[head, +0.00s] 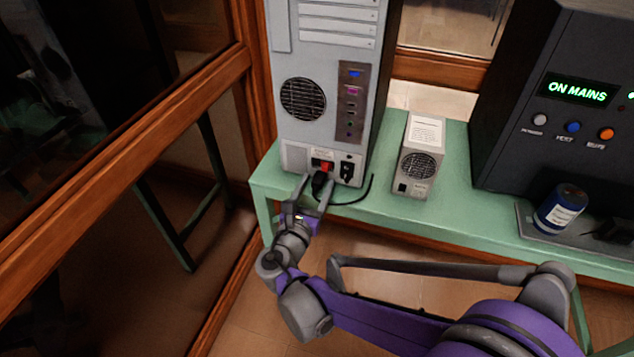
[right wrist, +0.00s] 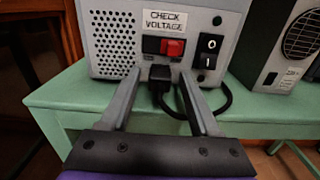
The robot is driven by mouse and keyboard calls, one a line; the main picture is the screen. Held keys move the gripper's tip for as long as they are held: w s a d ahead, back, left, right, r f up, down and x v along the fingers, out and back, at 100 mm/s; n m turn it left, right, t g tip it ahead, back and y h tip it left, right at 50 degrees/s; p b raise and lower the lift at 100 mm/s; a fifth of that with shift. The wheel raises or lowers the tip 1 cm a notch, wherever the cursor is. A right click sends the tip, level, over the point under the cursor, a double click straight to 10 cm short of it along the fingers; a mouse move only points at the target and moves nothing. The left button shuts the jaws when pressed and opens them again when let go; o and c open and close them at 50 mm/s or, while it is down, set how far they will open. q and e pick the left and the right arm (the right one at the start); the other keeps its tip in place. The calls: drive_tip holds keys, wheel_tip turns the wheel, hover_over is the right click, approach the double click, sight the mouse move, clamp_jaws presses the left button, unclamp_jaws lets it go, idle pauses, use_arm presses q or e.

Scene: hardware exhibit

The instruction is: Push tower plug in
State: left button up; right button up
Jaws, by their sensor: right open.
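The grey tower (head: 301,143) stands on the green bench with its back panel facing me. The black tower plug (head: 319,182) is at the inlet low on that panel, below a red voltage switch (right wrist: 172,47). In the right wrist view the plug (right wrist: 160,80) points at the panel; I cannot tell how deep it sits. Its black cable (right wrist: 226,98) loops off to the right. My right gripper (head: 318,179) is open, with one finger on each side of the plug, and its fingertips are close to the panel. My left gripper is out of view.
A small grey box with a fan grille (head: 419,165) stands right of the tower. A dark cabinet reading "ON MAINS" (head: 578,91) and a blue can (head: 561,209) are farther right. The green bench (head: 462,190) has a bare front strip. A wooden-framed glass partition (head: 150,165) rises at left.

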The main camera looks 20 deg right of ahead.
drive_tip(key=p+v, duration=0.1)
drive_tip(key=v, duration=0.9)
